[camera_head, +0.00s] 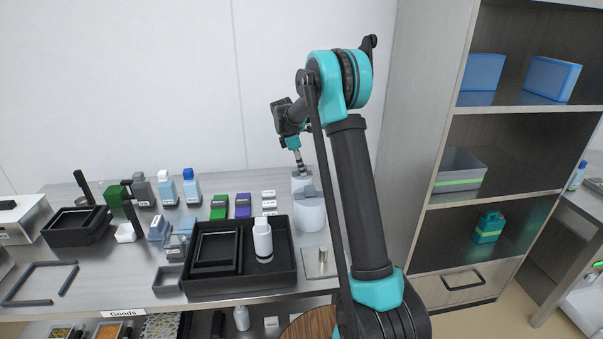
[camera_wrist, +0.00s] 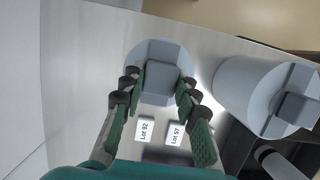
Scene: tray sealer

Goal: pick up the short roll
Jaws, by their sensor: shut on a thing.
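The short roll (camera_wrist: 155,50) is a pale grey-blue cylinder with a grey block on top, standing on the steel counter in the wrist view. My gripper (camera_wrist: 161,84) is shut on the block, one finger on either side. In the head view the short roll (camera_head: 300,182) is at the back of the counter, and my gripper (camera_head: 300,168) reaches down to it from above. Its lower part is partly hidden there by a second, larger roll (camera_head: 311,216) in front. That larger roll (camera_wrist: 240,95) also shows on the right in the wrist view, apart from my fingers.
A black tray (camera_head: 215,287) with frames and a white bottle (camera_head: 263,238) stands left of the rolls. Small white lot labels (camera_head: 269,204) lie beside them. A metal plate with a post (camera_head: 322,262) is in front. A shelf cabinet (camera_head: 480,150) stands at the right.

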